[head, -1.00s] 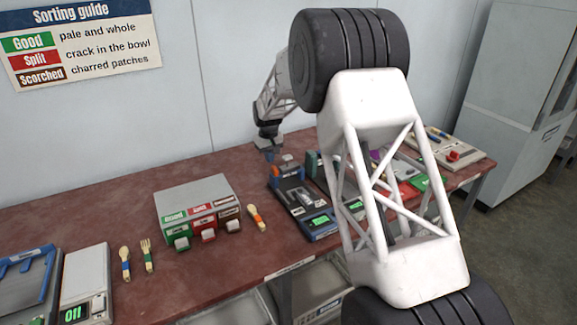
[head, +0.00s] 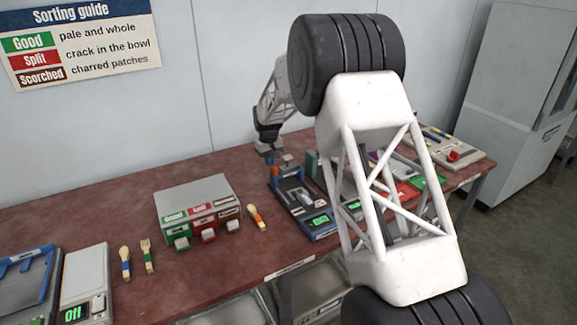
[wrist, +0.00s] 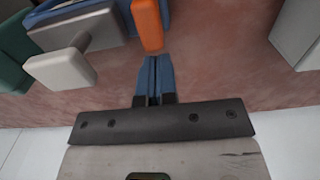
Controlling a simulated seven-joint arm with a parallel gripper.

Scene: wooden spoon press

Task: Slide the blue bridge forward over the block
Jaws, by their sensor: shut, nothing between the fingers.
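My gripper (head: 269,158) is shut and empty, pointing down at the rear end of a blue-edged device (head: 322,236). Its blue fingers (wrist: 153,72) are together in the wrist view. An upright orange piece (wrist: 148,25) stands just beyond the fingertips; it also shows on the device in the head view (head: 275,171). I cannot tell for certain which blue part is the bridge, and the block is not clearly made out.
A blue frame (head: 27,259) stands at far left, beside a white scale (head: 85,280). A grey box with coloured labels (head: 197,204), a spoon (head: 125,262) and a fork (head: 148,255) are on the red-brown table. A teal part (head: 311,163) stands right of the device.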

